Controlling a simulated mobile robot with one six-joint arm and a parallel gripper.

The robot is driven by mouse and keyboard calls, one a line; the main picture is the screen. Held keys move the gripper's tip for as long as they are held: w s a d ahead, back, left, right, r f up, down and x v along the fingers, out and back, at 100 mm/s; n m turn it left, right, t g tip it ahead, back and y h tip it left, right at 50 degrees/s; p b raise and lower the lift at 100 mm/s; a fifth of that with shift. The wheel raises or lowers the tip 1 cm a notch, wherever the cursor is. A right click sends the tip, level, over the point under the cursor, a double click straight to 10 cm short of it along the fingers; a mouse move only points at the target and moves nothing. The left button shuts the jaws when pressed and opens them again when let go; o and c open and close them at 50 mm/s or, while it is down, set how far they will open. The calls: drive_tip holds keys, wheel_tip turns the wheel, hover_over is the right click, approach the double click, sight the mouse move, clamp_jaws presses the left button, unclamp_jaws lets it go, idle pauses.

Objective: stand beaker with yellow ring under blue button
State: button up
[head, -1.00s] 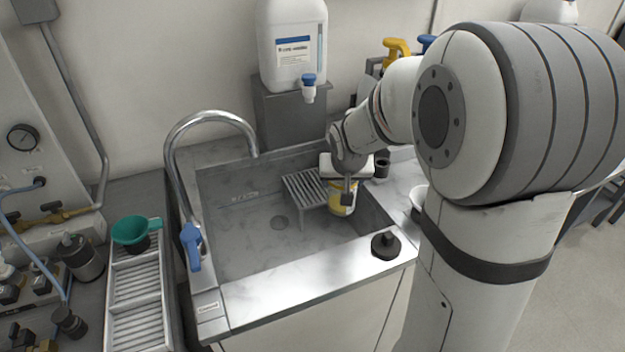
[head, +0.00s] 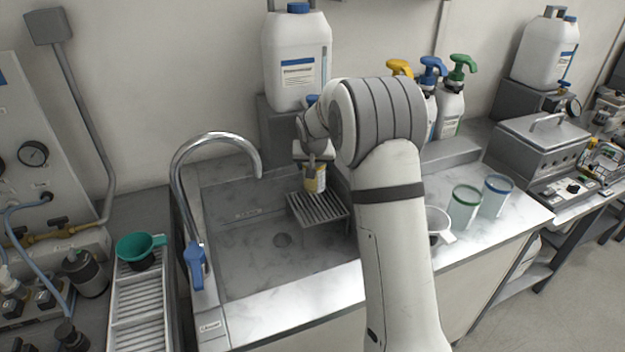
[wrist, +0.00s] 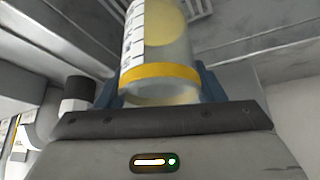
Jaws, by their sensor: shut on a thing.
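The beaker with the yellow ring (head: 316,183) is upright in my gripper (head: 313,163), over the back part of the slatted rack in the sink. I cannot tell if its base touches the rack. In the wrist view the beaker (wrist: 160,50) shows its yellow ring, a white scale strip and pale yellow contents. The fingers of my gripper (wrist: 160,88) lie on both sides of it. The blue button (head: 312,99) is on the spout of the large white canister (head: 296,62), above my gripper. My arm partly hides the spout.
The slatted rack (head: 322,213) stands in the grey sink (head: 235,250). A curved faucet (head: 180,170) rises at the left. Spray bottles (head: 450,105) stand behind right. Beakers with green (head: 464,207) and blue (head: 496,196) rings stand on the right counter.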

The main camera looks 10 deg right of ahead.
sight(313, 182)
wheel_tip(313, 182, down, 7)
drive_tip(key=shift+w+r, duration=0.15)
drive_tip(key=shift+r, duration=0.05)
drive_tip(key=shift+w+a+f, duration=0.1)
drive_tip(key=shift+w+f, duration=0.1)
drive_tip(key=shift+f, duration=0.2)
drive_tip(key=o, duration=1.2)
drive_tip(key=shift+r, duration=0.1)
drive_tip(key=shift+c, duration=0.2)
